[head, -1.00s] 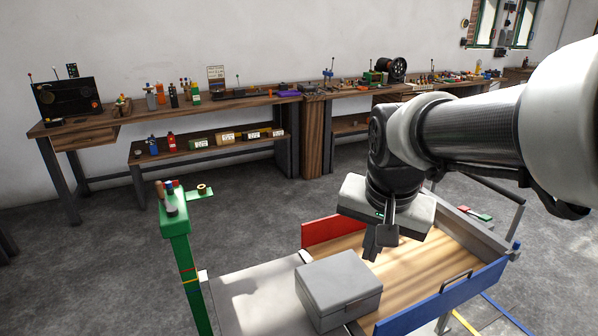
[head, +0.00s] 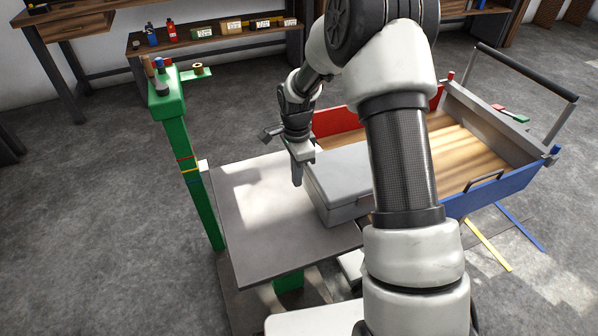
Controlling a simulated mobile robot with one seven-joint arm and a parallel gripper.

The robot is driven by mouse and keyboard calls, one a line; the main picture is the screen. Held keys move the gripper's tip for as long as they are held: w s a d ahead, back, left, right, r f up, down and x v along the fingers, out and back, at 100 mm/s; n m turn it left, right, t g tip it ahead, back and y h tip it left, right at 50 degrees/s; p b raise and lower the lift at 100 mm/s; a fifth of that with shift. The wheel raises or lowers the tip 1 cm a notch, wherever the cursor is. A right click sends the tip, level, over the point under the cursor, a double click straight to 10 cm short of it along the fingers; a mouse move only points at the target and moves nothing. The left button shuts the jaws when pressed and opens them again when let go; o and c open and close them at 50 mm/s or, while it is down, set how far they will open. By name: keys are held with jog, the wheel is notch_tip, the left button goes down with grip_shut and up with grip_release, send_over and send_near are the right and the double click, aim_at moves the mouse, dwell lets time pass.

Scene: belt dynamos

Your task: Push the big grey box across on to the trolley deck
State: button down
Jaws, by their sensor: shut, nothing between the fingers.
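The big grey box (head: 338,178) sits at the right end of the grey table top (head: 250,222), beside the trolley. My arm hides its right part, so I cannot tell whether it overlaps the deck. The trolley has a wooden deck (head: 455,155), a red side board (head: 337,121) at the back and a blue side board (head: 500,190) at the front. My gripper (head: 297,172) is shut and empty, pointing down at the left side of the box, near its back left corner. I cannot tell whether it touches the box.
A green post (head: 190,165) with small tools on top stands at the table's left back corner. A workbench (head: 215,40) with a lower shelf runs along the back wall. The trolley has a handle bar (head: 525,70) at the far right. The left of the table top is clear.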

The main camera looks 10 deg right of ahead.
notch_tip(320, 180, down, 6)
jog(key=shift+f+b, duration=0.1)
jog(key=shift+b, duration=0.4)
jog(key=d, duration=0.3)
jog(key=shift+w+d, duration=0.1)
jog(key=shift+w, duration=0.3)
jog(key=shift+d, duration=0.35)
jog(key=w+d, duration=0.2)
jog(key=d, duration=0.7)
jog(key=w+d, duration=0.1)
jog(key=d, duration=0.8)
jog(key=shift+w+d, duration=0.25)
jog(key=shift+w, duration=0.15)
jog(key=shift+a, duration=0.1)
